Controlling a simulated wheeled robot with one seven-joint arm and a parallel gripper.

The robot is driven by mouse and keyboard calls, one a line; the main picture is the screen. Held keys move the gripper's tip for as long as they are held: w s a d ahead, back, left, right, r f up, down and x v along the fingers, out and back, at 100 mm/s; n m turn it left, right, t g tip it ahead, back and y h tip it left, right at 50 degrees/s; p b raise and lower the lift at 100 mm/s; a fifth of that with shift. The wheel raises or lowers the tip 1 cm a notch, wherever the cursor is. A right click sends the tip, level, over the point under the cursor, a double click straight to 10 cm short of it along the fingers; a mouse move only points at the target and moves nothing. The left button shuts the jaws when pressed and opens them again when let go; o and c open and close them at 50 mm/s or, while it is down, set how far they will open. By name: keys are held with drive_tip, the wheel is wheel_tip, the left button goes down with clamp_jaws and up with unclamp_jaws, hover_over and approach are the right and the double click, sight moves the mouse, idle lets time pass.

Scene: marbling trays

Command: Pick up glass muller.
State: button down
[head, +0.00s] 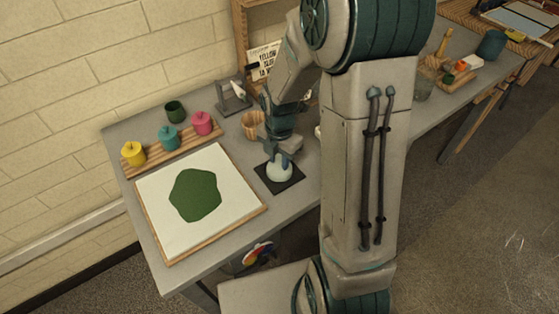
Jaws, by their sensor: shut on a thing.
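The glass muller (279,172) is a pale, bluish-white, rounded piece. It is on or just over a small dark square mat (292,181) on the grey table. I cannot tell whether it touches the mat. My gripper (281,159) comes down from above and is shut on the muller's upper part. The fingers and wrist hide some of the muller's top.
A framed white board (236,175) with a green patch lies to the left. Behind it, a wooden rack (151,159) holds yellow, teal and pink pots. A dark green cup (175,111) and a tan cup (252,124) stand farther back. My arm hides part of the table on the right.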

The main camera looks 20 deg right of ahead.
drive_tip(key=shift+r, duration=0.7)
wheel_tip(320, 180, up, 2)
drive_tip(key=shift+w+r, duration=0.1)
drive_tip(key=shift+r, duration=0.15)
drive_tip(key=w+d+r+b, duration=0.1)
drive_tip(key=w+d+r, duration=0.1)
drive_tip(key=d+r, duration=0.5)
drive_tip(key=d, duration=0.4)
drive_tip(key=shift+w+d+b, duration=0.15)
drive_tip(key=shift+w+b, duration=0.2)
drive_tip(key=shift+w, duration=0.05)
